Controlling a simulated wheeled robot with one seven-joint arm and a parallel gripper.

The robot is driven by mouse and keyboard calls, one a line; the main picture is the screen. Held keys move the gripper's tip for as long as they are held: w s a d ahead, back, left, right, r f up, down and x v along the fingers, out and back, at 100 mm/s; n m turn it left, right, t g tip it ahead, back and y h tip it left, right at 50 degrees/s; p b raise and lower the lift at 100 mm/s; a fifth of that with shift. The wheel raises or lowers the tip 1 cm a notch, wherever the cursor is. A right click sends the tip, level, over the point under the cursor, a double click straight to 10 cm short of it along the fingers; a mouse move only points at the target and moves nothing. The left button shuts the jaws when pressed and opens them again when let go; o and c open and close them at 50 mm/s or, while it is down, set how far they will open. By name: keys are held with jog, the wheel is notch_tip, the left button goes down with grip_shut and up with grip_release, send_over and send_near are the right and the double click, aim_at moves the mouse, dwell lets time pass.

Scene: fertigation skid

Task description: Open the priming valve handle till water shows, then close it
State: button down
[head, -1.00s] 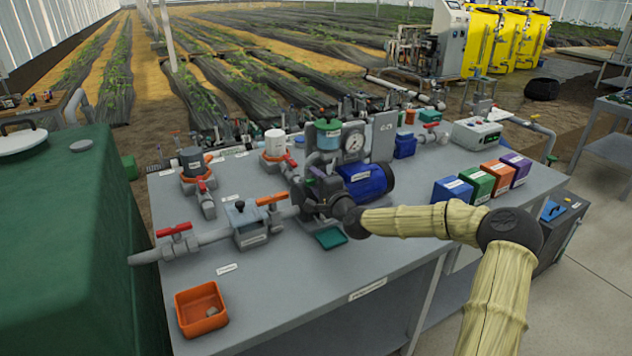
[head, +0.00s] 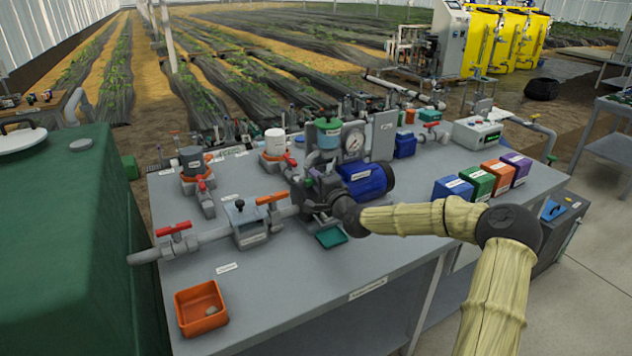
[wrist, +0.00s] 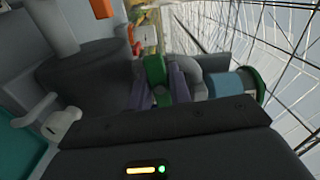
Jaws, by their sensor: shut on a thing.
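The priming valve handle is the green piece (wrist: 155,69) in the middle of the wrist view. My gripper (wrist: 158,84) has its two purple fingers closed on it, one on each side. In the head view my gripper (head: 313,183) is at the pump, and its dark wrist hides most of the handle and valve there. The blue pump motor (head: 364,180) is just to the right. A teal tray (head: 331,238) lies below on the bench. Whether water shows at the valve I cannot tell.
A filter with a green cap (head: 328,127) and a pressure gauge (head: 353,142) stand close behind my gripper. A pipe with an orange-handled valve (head: 271,199) and a red-handled valve (head: 173,230) runs left. An orange bin (head: 201,308) sits front left. The bench front is mostly clear.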

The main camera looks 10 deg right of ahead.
jog(key=n+b, duration=0.2)
jog(key=n, duration=0.2)
jog(key=shift+f+n, duration=0.15)
jog(key=shift+n, duration=0.15)
jog(key=n+b, duration=0.2)
jog(key=n, duration=0.2)
jog(key=shift+n, duration=0.3)
jog(key=n+b, duration=0.2)
jog(key=n, duration=0.2)
jog(key=shift+n+b, duration=1.25)
jog(key=shift+n, duration=0.75)
jog(key=c, duration=1.4)
grip_release()
jog(key=shift+o, duration=0.2)
